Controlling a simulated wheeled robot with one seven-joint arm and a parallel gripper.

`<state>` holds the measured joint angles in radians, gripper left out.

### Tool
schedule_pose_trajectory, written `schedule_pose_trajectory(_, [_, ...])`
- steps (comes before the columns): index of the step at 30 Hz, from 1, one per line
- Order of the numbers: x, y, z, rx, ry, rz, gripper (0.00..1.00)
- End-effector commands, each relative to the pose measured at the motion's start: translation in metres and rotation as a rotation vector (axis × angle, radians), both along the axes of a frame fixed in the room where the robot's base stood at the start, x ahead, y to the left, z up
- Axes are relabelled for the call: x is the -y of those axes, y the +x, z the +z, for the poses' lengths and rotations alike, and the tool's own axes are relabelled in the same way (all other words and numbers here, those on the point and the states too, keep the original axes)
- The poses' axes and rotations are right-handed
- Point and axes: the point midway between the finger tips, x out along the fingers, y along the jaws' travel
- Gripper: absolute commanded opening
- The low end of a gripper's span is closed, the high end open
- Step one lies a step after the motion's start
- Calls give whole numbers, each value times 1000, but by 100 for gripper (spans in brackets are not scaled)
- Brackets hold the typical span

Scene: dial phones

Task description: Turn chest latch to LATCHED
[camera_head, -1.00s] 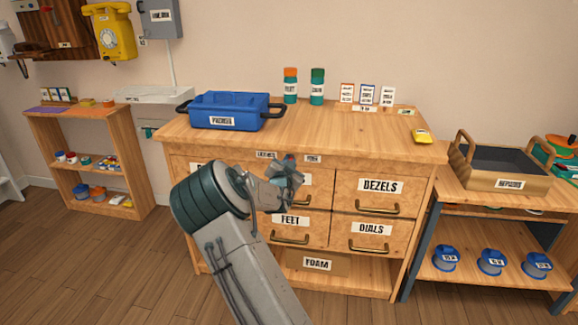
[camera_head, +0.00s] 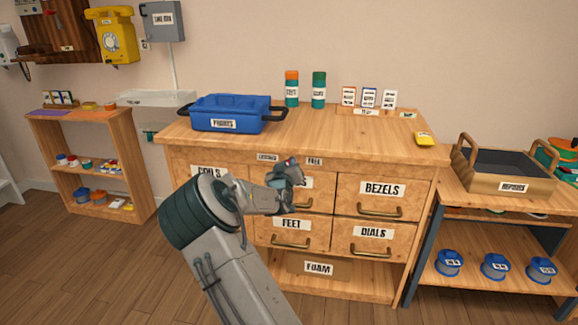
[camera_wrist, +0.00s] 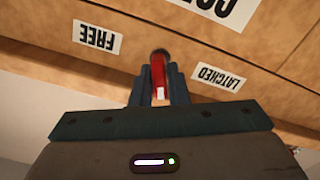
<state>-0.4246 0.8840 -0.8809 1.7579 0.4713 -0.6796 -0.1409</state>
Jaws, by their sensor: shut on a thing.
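The chest latch (camera_wrist: 158,75) is a red handle with a dark round end. In the wrist view it stands between the fingers of my gripper (camera_wrist: 158,82), which are shut on it. The LATCHED label (camera_wrist: 218,77) is to its right in the wrist view and the FREE label (camera_wrist: 101,37) to its left, both upside down. In the head view the LATCHED label (camera_head: 267,157) is left of my gripper (camera_head: 291,170) and the FREE label (camera_head: 314,161) is right. The latch sits between the labels; its exact angle is hard to tell.
The wooden chest (camera_head: 345,135) has several labelled drawers below the latch. A blue case (camera_head: 230,112) and small bottles stand on its top. A shelf unit with a wooden tray (camera_head: 505,180) stands to the right.

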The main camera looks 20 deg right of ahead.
Motion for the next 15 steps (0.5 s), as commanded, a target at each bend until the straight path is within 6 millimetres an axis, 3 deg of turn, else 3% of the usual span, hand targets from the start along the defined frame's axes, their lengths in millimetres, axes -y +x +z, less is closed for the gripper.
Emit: schedule_pose_trajectory(15, [-2,1,-1,-177,-262,2,0])
